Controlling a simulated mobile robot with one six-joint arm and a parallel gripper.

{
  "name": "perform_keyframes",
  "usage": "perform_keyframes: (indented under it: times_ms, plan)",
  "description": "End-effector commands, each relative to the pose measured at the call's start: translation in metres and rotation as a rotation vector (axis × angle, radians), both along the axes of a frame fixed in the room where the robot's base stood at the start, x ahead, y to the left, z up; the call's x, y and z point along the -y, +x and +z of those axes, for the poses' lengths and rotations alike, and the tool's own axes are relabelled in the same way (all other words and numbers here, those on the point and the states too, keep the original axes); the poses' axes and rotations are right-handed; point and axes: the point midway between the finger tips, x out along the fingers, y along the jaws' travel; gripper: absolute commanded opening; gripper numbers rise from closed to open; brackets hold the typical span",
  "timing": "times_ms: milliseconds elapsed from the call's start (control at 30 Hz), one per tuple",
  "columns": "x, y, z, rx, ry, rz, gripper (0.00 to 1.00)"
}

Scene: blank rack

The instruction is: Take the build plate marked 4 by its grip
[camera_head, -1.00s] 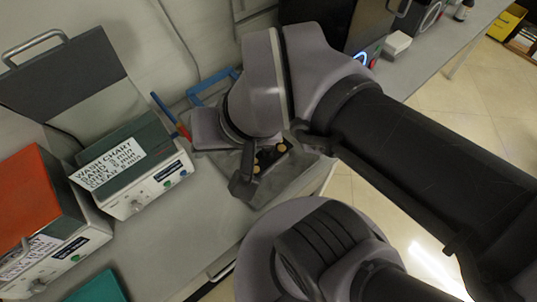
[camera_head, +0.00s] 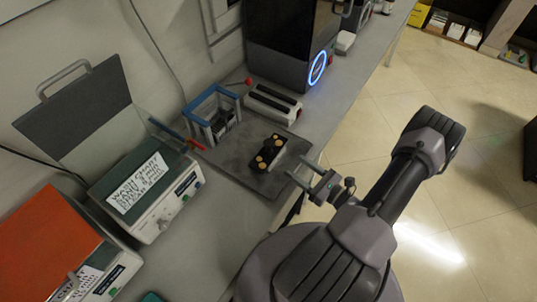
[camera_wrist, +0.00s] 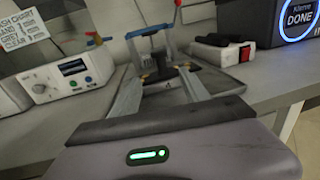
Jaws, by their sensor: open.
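A dark block with round gold-coloured parts (camera_head: 269,152) stands on a dark grey tray (camera_head: 228,152) on the bench. In the wrist view the block (camera_wrist: 160,66) shows between and beyond my fingers, and a small mark like a 4 shows on the grey surface just in front of it. I cannot tell where the build plate ends and its grip begins. My gripper (camera_head: 295,165) is open and empty, at the tray's right edge, with its fingers pointing at the block. Both fingers (camera_wrist: 160,72) also show in the wrist view, apart from the block as far as I can tell.
A blue-framed holder (camera_head: 213,112) and a black-and-white unit (camera_head: 272,103) stand behind the tray. A black machine with a glowing ring (camera_head: 290,45) is at the back. A green-topped wash box (camera_head: 150,195) and an orange-topped box (camera_head: 45,240) stand to the left. Open floor lies right.

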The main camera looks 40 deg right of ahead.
Motion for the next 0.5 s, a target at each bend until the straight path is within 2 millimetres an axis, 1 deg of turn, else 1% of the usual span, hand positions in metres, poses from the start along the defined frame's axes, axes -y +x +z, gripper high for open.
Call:
perform_keyframes:
  times_ms: [33, 100, 233, 333, 500]
  plan:
    - [-0.006, 0.014, -0.003, -0.001, -0.001, 0.012, 0.54]
    - [-0.011, 0.036, -0.003, -0.001, -0.001, 0.015, 0.54]
    - [-0.018, 0.071, -0.002, -0.001, -0.002, 0.014, 0.54]
    - [-0.021, 0.089, -0.001, 0.0, -0.003, 0.012, 0.54]
    - [-0.024, 0.105, -0.001, -0.001, -0.002, 0.011, 0.54]
